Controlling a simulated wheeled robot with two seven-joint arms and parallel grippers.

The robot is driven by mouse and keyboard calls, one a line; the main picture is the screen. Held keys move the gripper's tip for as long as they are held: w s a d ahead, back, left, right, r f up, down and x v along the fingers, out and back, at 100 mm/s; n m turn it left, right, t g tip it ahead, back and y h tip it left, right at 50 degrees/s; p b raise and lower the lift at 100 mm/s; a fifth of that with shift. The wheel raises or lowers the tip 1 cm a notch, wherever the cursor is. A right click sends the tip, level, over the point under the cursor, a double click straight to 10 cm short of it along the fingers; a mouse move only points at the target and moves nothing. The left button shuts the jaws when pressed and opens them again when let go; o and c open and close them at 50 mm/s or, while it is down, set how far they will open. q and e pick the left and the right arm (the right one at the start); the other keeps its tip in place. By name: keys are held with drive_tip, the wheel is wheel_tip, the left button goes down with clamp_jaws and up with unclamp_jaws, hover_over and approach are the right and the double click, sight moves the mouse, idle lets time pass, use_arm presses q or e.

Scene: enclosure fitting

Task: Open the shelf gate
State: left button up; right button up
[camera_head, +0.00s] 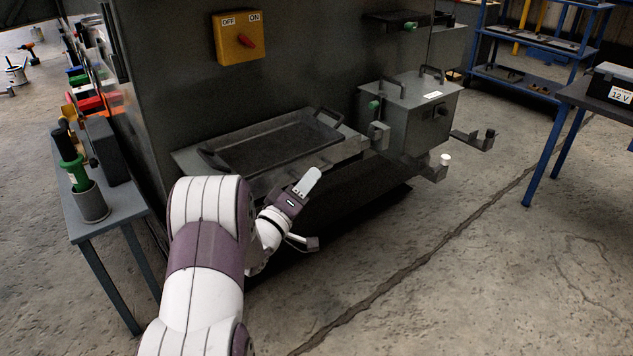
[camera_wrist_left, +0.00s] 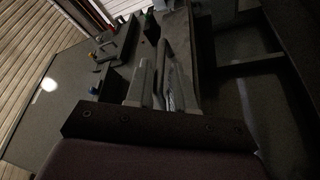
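A grey shelf (camera_head: 190,160) on the dark cabinet wall carries a black tray (camera_head: 270,146) with raised handles. I cannot clearly make out which part is the gate; a small grey bracket (camera_head: 378,135) stands at the shelf's right end. My left gripper (camera_head: 308,182) is just in front of the shelf's front edge, its pale finger pointing up and right. In the left wrist view the left gripper's fingers (camera_wrist_left: 158,88) are close together beside a long grey edge. My right gripper is not in view.
A grey box (camera_head: 410,112) with top handles stands right of the shelf, with brackets (camera_head: 435,170) projecting below it. A yellow switch (camera_head: 238,38) is on the wall above. A side table (camera_head: 118,207) with tools is at left. The floor in front is clear.

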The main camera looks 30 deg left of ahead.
sight(318, 167)
use_arm(q)
drive_tip(key=x, duration=0.3)
drive_tip(key=shift+w+b, duration=0.3)
drive_tip(key=shift+b, duration=0.1)
drive_tip(key=shift+r, duration=0.1)
clamp_jaws()
